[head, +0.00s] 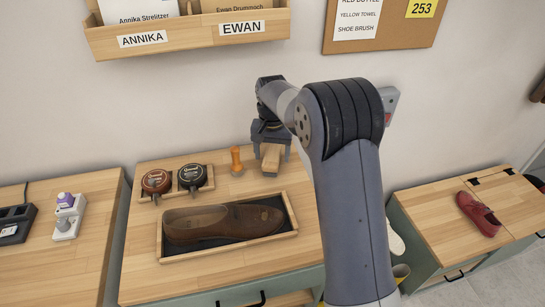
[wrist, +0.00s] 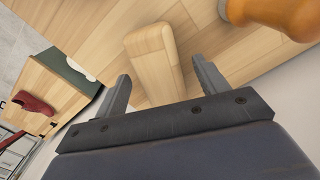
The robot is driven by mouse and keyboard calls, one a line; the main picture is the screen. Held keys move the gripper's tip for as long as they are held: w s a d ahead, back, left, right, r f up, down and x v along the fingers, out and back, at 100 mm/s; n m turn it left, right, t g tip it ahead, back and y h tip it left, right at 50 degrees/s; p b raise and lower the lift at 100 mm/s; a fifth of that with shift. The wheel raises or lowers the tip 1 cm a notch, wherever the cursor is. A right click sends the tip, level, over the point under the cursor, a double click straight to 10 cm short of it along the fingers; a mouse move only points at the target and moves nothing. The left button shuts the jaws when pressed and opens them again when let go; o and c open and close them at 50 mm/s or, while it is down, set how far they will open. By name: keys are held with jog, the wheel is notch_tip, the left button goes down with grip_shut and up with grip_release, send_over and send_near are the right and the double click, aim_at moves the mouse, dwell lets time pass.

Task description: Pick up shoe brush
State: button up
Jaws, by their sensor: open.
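The shoe brush (head: 271,158) is a light wooden block lying near the back of the wooden cabinet top, and its bristles cannot be seen. It also shows in the wrist view (wrist: 153,62), reaching in between my two fingers. My gripper (head: 271,142) is open above and around the back end of the brush. In the wrist view my gripper's fingers (wrist: 160,85) stand one on each side of the brush, with gaps visible.
An orange wooden-handled tool (head: 237,161) stands close to the left of the brush. Two polish tins (head: 174,181) sit in a small holder further left. A tray (head: 228,252) holding a brown shoe (head: 222,224) lies in front. The wall is close behind.

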aim_at(273, 157)
jog(key=shift+f, duration=1.25)
jog(key=shift+c, duration=0.6)
jog(key=c, duration=1.1)
jog(key=shift+s+r, duration=0.1)
jog(key=shift+r, duration=0.05)
jog(key=shift+s+r, duration=0.1)
jog(key=shift+r, duration=0.05)
jog(key=r, duration=0.2)
jog(key=r+b, duration=0.1)
jog(key=r, duration=0.3)
jog(key=shift+s+d+r, duration=0.1)
jog(key=shift+s+r, duration=0.1)
jog(key=shift+s, duration=0.2)
jog(key=s+d+b, duration=0.1)
jog(key=s, duration=0.5)
jog(key=s+d+b, duration=0.1)
jog(key=s, duration=0.5)
jog(key=s+d+b, duration=0.1)
jog(key=s+b, duration=0.1)
jog(key=s, duration=0.4)
jog(key=shift+s+d, duration=0.25)
jog(key=shift+d, duration=0.1)
